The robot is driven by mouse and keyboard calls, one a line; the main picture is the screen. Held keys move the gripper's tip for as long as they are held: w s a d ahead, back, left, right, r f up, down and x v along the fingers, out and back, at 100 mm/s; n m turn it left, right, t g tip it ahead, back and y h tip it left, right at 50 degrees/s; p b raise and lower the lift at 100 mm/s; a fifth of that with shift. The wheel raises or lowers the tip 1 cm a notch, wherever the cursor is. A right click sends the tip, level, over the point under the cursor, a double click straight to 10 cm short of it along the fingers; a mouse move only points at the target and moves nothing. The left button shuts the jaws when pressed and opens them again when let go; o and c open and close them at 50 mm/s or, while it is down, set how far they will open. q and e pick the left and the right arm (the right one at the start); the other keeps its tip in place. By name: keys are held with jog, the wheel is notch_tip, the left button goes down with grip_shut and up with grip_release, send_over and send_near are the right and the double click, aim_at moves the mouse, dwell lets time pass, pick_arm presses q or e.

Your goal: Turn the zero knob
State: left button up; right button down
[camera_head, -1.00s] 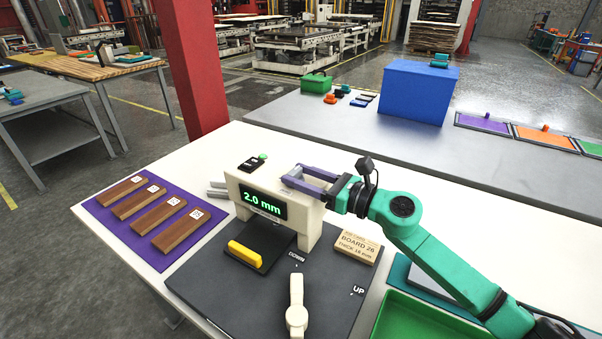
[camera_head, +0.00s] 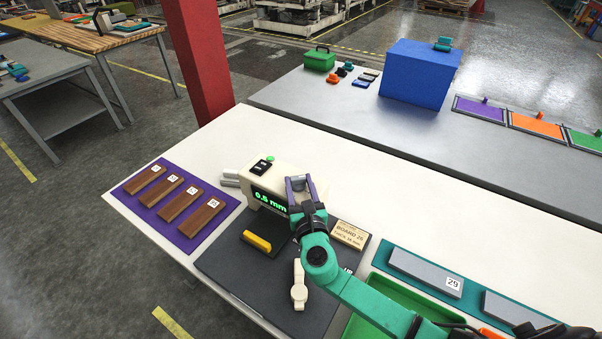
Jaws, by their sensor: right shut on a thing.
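The cream press gauge (camera_head: 258,178) stands on the dark base plate (camera_head: 225,258). Its green display (camera_head: 270,201) appears to read 0.5 mm. My right gripper (camera_head: 299,182) is at the right end of the gauge's top, its purple fingers either side of a small light part there. It is shut on this part, which I take to be the zero knob; the fingers mostly hide it. The cream lever (camera_head: 299,288) lies on the base plate in front, and the yellow bar (camera_head: 257,241) sits below the display. My left gripper is not in view.
Several numbered wooden boards (camera_head: 179,205) lie on a purple mat (camera_head: 190,240) at left. A board 26 block (camera_head: 350,234) stands right of the gauge. A green tray (camera_head: 359,326) and grey boards (camera_head: 426,272) lie at right. The white table behind the gauge is clear.

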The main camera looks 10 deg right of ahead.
jog(key=shift+a+m+g+h, duration=0.15)
jog(key=shift+m+h, duration=0.45)
jog(key=shift+h, duration=0.35)
jog(key=shift+a+m+g+h, duration=0.15)
jog(key=shift+m+h, duration=0.45)
jog(key=shift+h, duration=0.35)
jog(key=shift+d, duration=0.15)
jog(key=shift+c, duration=1.4)
grip_release()
jog(key=shift+w, duration=0.1)
jog(key=b+v, duration=0.4)
jog(key=v, duration=1)
jog(key=shift+s, duration=0.25)
jog(key=shift+a+f, duration=0.1)
jog(key=shift+a, duration=0.15)
